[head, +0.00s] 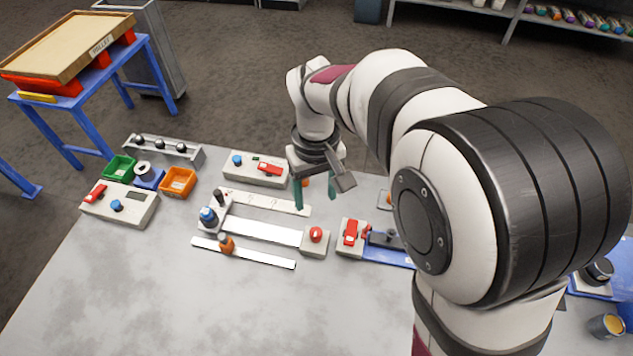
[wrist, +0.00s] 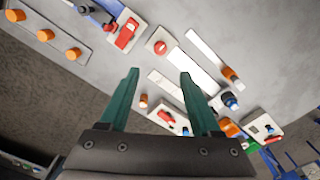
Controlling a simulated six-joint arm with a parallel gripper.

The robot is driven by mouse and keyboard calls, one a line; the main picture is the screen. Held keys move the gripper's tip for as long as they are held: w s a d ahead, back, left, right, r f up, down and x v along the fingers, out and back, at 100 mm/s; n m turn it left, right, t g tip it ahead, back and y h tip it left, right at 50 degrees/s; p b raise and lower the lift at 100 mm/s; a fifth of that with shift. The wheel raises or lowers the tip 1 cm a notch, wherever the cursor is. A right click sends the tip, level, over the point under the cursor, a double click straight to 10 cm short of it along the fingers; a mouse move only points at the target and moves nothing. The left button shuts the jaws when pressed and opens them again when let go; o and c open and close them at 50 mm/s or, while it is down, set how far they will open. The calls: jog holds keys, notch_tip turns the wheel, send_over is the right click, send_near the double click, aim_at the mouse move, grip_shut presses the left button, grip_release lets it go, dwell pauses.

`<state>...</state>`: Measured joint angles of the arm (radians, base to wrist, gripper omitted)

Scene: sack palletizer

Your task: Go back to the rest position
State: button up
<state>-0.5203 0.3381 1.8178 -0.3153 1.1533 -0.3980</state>
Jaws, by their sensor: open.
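My gripper (head: 315,196) hangs above the far middle part of the grey table, pointing down. Its two green fingers are apart. In the wrist view the gripper (wrist: 159,75) has nothing between its fingertips, only table and white strips beyond. My arm comes in from the right in the head view and covers part of the table's right side.
The table (head: 150,290) is bare at the front left. A box with a red switch (head: 256,169), a red-button box (head: 315,240) and a red-switch box (head: 351,238) stand near my gripper. Orange (head: 177,181) and green (head: 119,167) bins are left. A tray (head: 68,45) stands on a blue frame.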

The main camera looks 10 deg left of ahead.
notch_tip(320, 180, up, 2)
jog(key=shift+r, duration=0.15)
dwell(0.3)
jog(key=s+d+r+m+y, duration=0.1)
jog(key=s+d+m, duration=1.1)
jog(key=s, duration=0.8)
jog(key=d, duration=0.3)
jog(key=shift+d+r+m+y, duration=0.2)
jog(key=shift+r+m+y, duration=0.1)
jog(key=shift+r+y, duration=0.1)
